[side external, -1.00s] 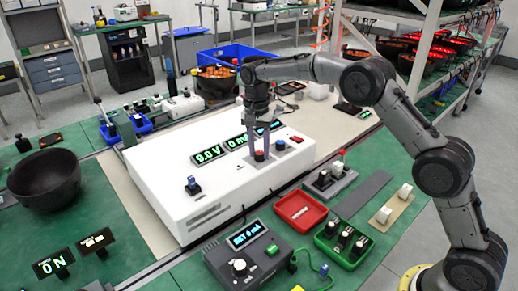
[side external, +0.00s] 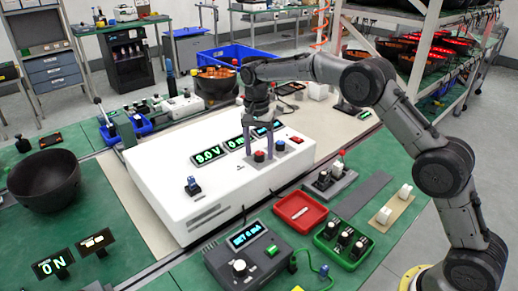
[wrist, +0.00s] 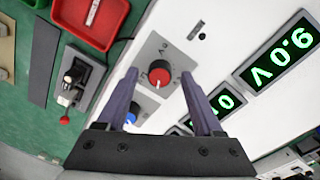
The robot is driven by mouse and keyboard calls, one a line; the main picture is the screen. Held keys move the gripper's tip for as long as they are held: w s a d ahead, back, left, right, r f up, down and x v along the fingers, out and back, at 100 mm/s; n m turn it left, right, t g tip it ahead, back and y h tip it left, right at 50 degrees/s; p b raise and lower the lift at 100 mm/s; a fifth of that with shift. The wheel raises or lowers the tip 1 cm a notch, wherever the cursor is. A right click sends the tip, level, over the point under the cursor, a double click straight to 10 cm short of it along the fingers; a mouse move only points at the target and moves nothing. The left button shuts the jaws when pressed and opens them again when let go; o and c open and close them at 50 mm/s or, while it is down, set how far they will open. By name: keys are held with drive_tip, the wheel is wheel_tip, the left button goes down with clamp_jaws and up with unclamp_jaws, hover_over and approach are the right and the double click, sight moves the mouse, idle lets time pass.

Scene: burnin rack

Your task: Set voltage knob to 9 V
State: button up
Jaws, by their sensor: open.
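The white power supply (side external: 200,207) lies in front of my arm. Its voltage display (side external: 208,155) reads 9.0 V in green; it also shows, turned around, in the wrist view (wrist: 278,52). The red-topped knob (side external: 259,156) sits on a grey plate on its top; in the wrist view the knob (wrist: 159,75) is between my fingers, with a visible gap on each side. A blue-topped knob (side external: 280,145) is beside it. My gripper (side external: 261,149) points down over the red knob, open and holding nothing.
A red tray (side external: 300,210), a green bin (side external: 342,243) and a grey SET meter (side external: 245,257) stand in front of the supply. A red rocker switch (side external: 297,139) is near the blue knob. A black bowl (side external: 45,182) is at the left.

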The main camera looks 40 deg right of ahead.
sight(257, 153)
wheel_tip(257, 153, up, 14)
drive_tip(key=shift+w+a, duration=0.15)
drive_tip(key=shift+w, duration=0.1)
idle(0.3)
